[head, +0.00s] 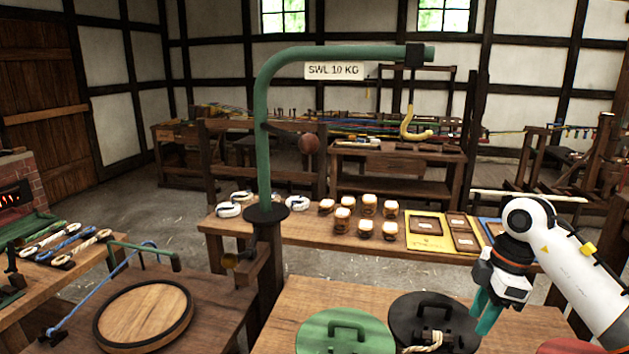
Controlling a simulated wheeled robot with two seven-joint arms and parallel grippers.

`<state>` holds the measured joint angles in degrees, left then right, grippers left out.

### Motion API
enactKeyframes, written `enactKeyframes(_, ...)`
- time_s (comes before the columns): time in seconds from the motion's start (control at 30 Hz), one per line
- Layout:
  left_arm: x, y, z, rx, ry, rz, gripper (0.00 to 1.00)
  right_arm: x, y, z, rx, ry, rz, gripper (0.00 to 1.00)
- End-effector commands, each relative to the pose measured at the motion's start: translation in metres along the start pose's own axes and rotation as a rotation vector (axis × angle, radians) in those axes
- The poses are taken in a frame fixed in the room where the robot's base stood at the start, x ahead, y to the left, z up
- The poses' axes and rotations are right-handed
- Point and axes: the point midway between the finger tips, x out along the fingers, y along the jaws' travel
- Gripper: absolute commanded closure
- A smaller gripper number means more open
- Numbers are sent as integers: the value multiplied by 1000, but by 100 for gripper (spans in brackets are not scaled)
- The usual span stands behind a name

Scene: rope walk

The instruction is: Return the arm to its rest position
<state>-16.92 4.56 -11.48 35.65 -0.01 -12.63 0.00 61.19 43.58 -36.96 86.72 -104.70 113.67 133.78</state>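My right arm comes in from the right edge. Its gripper (483,314) has teal fingers that point down above the right part of the near wooden table. The fingers overlap from this angle, so I cannot tell whether they are open or shut. I see nothing clearly held between them. My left gripper is not in view.
A green round weight (345,334) and a black one (434,322), both with handles, are on the near table (300,296). A green crane post (263,150) carries a yellow hook (410,125). A round wooden board (144,316) lies at left. Jars (365,229) stand on a bench behind.

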Motion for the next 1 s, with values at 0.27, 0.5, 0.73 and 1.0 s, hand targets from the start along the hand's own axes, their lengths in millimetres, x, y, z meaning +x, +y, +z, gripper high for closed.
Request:
enactKeyframes(0.27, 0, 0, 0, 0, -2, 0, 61, 25, 5, 42, -159, -167, -18, 64)
enactKeyframes(0.5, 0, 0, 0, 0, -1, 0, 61, 48, 22, 105, -361, -444, -66, 64)
enactKeyframes(0.73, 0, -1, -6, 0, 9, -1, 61, 49, 61, 193, -549, -932, -224, 64)
enactKeyframes(1.0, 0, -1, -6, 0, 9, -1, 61, -12, 80, 232, -280, -1583, -734, 64)
